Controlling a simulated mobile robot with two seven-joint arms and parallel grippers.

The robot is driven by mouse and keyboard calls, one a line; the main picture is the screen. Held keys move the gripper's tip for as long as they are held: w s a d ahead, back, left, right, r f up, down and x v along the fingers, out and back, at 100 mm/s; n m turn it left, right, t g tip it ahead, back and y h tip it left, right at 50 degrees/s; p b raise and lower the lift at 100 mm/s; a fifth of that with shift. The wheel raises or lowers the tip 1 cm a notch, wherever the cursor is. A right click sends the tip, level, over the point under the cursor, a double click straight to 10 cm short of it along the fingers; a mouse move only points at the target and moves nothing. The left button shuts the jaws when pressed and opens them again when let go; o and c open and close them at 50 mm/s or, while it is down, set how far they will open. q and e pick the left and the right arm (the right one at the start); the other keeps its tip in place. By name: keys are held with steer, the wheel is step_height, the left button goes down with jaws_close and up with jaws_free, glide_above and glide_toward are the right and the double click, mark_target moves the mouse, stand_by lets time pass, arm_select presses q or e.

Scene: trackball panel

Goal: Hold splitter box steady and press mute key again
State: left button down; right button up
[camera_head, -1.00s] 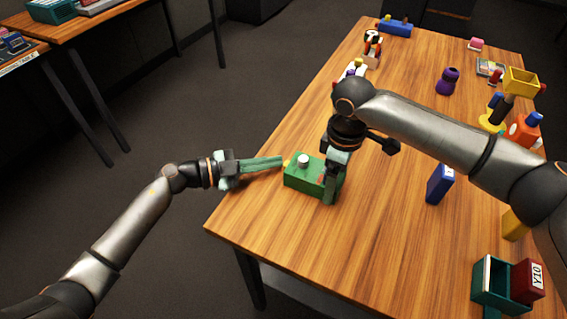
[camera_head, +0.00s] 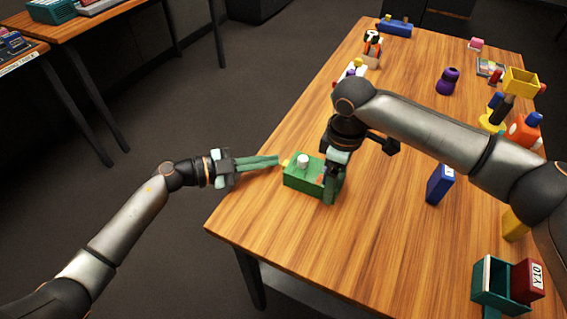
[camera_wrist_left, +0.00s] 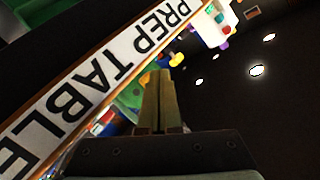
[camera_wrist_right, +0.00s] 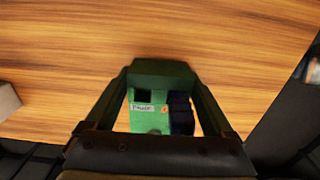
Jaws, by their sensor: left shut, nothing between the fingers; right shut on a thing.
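The green box (camera_head: 301,184), which I take for the splitter box, sits near the table's left edge with a white knob on top. A small yellow key (camera_head: 286,164) sticks out of its left end; I cannot read whether it is the mute key. My right gripper (camera_head: 331,190) is shut on the box, its fingers on both sides in the right wrist view; a small white label and dark parts show there on the box (camera_wrist_right: 147,121). My left gripper (camera_head: 278,160) is shut and empty, its tips just left of the yellow key; contact is unclear.
The wooden table (camera_head: 300,245) is clear in front of the green box. A blue block (camera_head: 440,184) stands to the right, with a teal open box (camera_head: 492,285) and red block (camera_head: 528,280) at front right. Several objects stand farther back.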

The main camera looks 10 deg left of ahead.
arm_select(q)
steer(key=shift+w+a, duration=0.1)
steer(key=shift+a, duration=0.25)
steer(key=a, duration=0.1)
steer(key=w+a, duration=0.1)
steer(key=a, duration=0.2)
steer(key=shift+w+a, duration=0.25)
steer(key=shift+a, duration=0.05)
stand_by(0.7)
steer(key=s+a+r, duration=0.3)
steer(key=a+r, duration=0.1)
steer(key=a, duration=0.3)
steer(key=shift+s, duration=0.35)
steer(key=shift+r, duration=0.1)
stand_by(0.4)
arm_select(e)
steer(key=o, duration=1.2)
